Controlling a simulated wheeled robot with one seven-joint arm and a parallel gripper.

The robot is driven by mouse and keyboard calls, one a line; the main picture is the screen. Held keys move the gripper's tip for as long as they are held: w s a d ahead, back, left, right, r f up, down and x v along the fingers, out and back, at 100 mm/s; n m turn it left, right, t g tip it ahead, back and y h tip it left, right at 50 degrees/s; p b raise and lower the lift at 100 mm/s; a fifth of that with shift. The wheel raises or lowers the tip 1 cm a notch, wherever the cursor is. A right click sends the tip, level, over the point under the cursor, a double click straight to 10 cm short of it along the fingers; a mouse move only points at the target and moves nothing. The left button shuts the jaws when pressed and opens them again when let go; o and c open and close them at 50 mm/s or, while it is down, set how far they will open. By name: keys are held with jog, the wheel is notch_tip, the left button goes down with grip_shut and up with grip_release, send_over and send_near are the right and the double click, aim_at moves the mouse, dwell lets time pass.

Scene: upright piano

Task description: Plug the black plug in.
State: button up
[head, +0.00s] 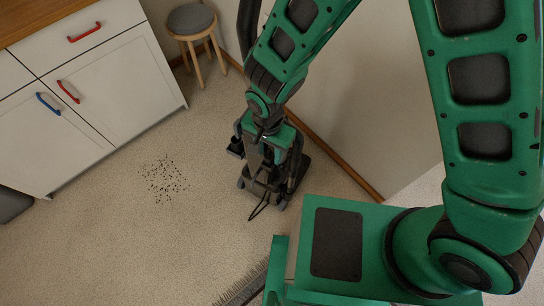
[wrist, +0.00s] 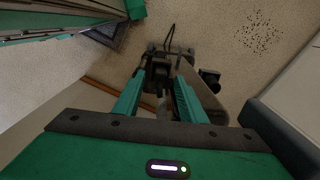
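My gripper (wrist: 160,78) points down over a dark grey and black upright device, like a vacuum cleaner (head: 261,187), beside the wall. In the wrist view its two green fingers stand apart, with dark parts showing between and beyond their tips. I cannot tell whether any of these parts touches a finger. A thin black cord (head: 259,208) loops on the floor in front of the device and also shows in the wrist view (wrist: 172,34). I cannot make out the black plug for certain among the dark parts. No socket shows.
White cabinets (head: 118,95) with red and blue handles stand at the left. A round stool (head: 191,20) is at the back. Dark crumbs (head: 163,179) lie on open floor. The wall with its wooden skirting (head: 345,170) runs along the right behind my arm.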

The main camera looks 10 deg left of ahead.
aim_at(269, 156)
jog(key=shift+f, duration=1.15)
jog(key=shift+c, duration=0.4)
grip_shut()
jog(key=shift+r, duration=5)
